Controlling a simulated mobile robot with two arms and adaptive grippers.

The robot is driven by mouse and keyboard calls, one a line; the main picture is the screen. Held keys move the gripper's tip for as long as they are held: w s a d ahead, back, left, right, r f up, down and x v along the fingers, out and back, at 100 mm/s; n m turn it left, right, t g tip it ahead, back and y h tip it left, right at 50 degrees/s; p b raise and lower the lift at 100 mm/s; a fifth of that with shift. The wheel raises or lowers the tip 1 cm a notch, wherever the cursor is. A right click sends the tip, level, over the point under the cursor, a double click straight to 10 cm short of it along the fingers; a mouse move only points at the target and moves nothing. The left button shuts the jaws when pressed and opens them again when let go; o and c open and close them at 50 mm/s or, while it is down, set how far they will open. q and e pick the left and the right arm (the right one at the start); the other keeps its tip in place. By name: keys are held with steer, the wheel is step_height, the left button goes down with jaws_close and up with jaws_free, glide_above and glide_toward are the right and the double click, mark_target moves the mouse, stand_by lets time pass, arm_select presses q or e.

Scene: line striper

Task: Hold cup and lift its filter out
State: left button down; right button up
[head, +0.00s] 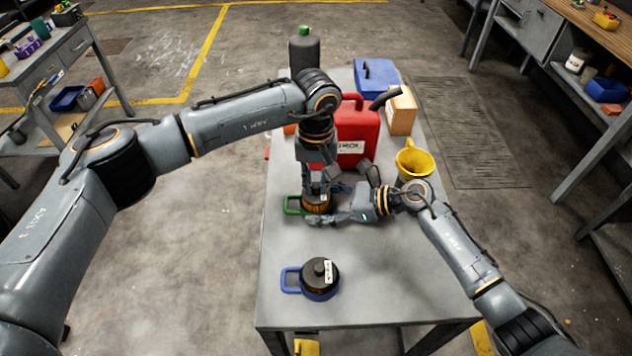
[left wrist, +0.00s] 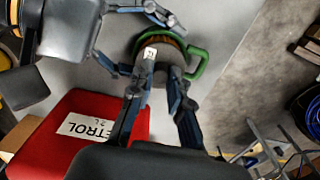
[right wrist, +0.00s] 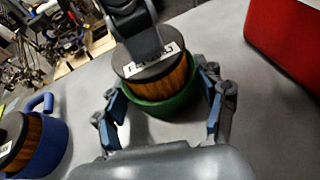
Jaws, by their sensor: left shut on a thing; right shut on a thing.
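The green cup (right wrist: 172,107) stands on the grey table, its handle (head: 291,205) pointing left in the head view. Its filter (right wrist: 172,78), orange-brown and pleated with a dark labelled cap, stands upright in the cup, pleats showing above the rim; I cannot tell whether it is raised. My left gripper (head: 318,192) comes down from above and is shut on the filter; its fingers also show at the cap in the left wrist view (left wrist: 155,72). My right gripper (right wrist: 166,100) is shut on the cup from the side, a finger on each side. The cup's bottom is partly hidden.
A blue cup (head: 318,291) with another capped filter (head: 319,270) stands nearer the front. A red petrol can (head: 357,132) stands close behind my grippers. A yellow funnel (head: 415,161), a cardboard box (head: 401,112) and a blue case (head: 376,76) are farther back. The front right tabletop is clear.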

arm_select(q)
steer(key=shift+r, duration=0.1)
arm_select(e)
steer(key=shift+f, duration=0.15)
arm_select(q)
steer(key=shift+r, duration=2.35)
arm_select(e)
steer(key=o, duration=1.2)
steer(key=shift+o, duration=0.2)
steer(key=shift+d, duration=0.1)
steer(key=v, duration=1.2)
